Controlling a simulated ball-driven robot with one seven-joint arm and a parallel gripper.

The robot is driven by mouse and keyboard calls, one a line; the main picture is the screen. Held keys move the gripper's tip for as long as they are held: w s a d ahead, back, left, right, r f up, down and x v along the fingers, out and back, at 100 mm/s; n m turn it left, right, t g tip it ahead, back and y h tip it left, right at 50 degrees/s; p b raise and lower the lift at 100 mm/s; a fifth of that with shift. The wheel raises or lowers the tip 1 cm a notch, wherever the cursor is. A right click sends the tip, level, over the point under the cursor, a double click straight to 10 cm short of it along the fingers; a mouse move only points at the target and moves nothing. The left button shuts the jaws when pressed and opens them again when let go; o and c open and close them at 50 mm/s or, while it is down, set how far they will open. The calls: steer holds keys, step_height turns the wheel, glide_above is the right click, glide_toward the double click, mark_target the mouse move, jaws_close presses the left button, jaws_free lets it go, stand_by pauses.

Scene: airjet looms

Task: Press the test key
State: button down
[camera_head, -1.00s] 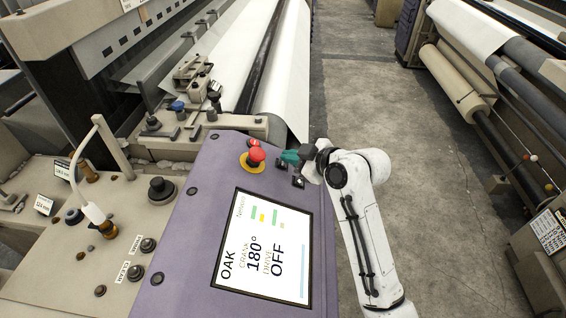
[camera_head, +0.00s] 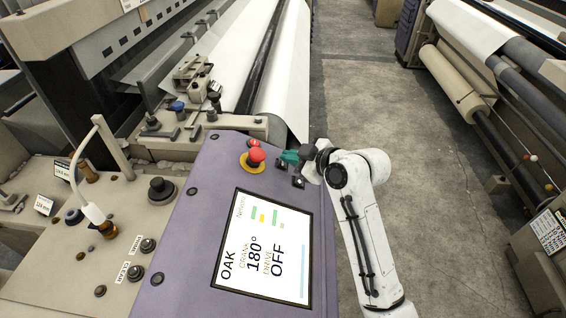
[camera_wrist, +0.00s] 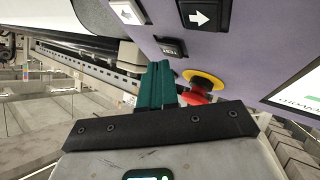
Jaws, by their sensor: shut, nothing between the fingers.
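The test key (camera_wrist: 170,47) is a small black key with a label reading TEST, on the purple control panel (camera_wrist: 240,60) in the wrist view. My gripper (camera_wrist: 158,66) has green fingers shut together with nothing between them. Their tips lie just below and left of the test key in the wrist view; I cannot tell whether they touch it. In the head view my gripper (camera_head: 288,157) is at the panel's upper right edge, beside two small dark keys (camera_head: 298,181), whose labels are too small to read there.
A red emergency stop on a yellow ring (camera_head: 255,156) is close left of my gripper. An arrow key (camera_wrist: 203,15) and another white-marked key (camera_wrist: 128,12) flank the test key. An open aisle (camera_head: 380,100) runs at right.

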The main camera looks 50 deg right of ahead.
steer(key=shift+f, duration=0.15)
stand_by(0.4)
steer(key=shift+w+a+f+b, duration=0.1)
steer(key=shift+f+b, duration=0.15)
steer(key=shift+b, duration=0.05)
steer(key=shift+f, duration=0.1)
stand_by(0.5)
steer(key=shift+r+p, duration=0.35)
steer(key=shift+r, duration=0.15)
step_height(320, 180, up, 5)
steer(key=s+d+p, duration=0.1)
steer(key=s+p, duration=0.1)
steer(key=p, duration=0.2)
steer(key=shift+s+d+r, duration=0.15)
steer(key=shift+d+r, duration=0.05)
steer(key=shift+d, duration=0.2)
stand_by(0.7)
